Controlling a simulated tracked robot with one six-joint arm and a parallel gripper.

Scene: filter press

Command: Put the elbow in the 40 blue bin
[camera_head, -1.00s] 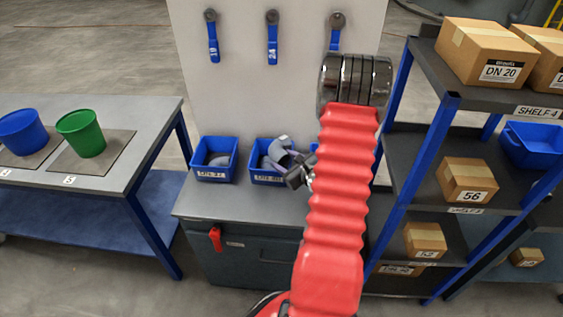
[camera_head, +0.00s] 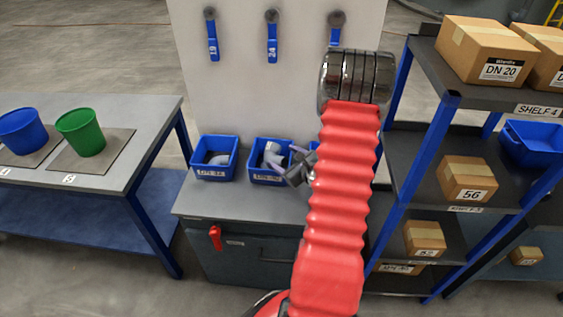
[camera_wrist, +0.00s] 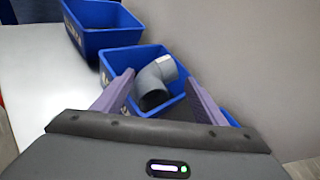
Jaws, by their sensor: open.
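A grey elbow (camera_wrist: 158,80) with a small pale label lies in the middle blue bin (camera_wrist: 120,58) on the bench. The elbow also shows in the head view (camera_head: 272,155), in the same bin (camera_head: 266,178). My gripper (camera_wrist: 160,82) is open in the wrist view, its purple fingers on either side of the elbow, with a gap to each. In the head view my gripper (camera_head: 299,164) is at the right of that bin, partly overlapping it. The bin labels are too blurred to read, so I cannot tell which bin is the 40 one.
The left blue bin (camera_head: 214,170) holds grey parts. Another blue bin is mostly hidden behind my arm. A panel with hanging blue handles (camera_head: 272,45) rises behind the bench. A shelf rack (camera_head: 437,120) with boxes stands close on the right. The bench front (camera_head: 205,207) is clear.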

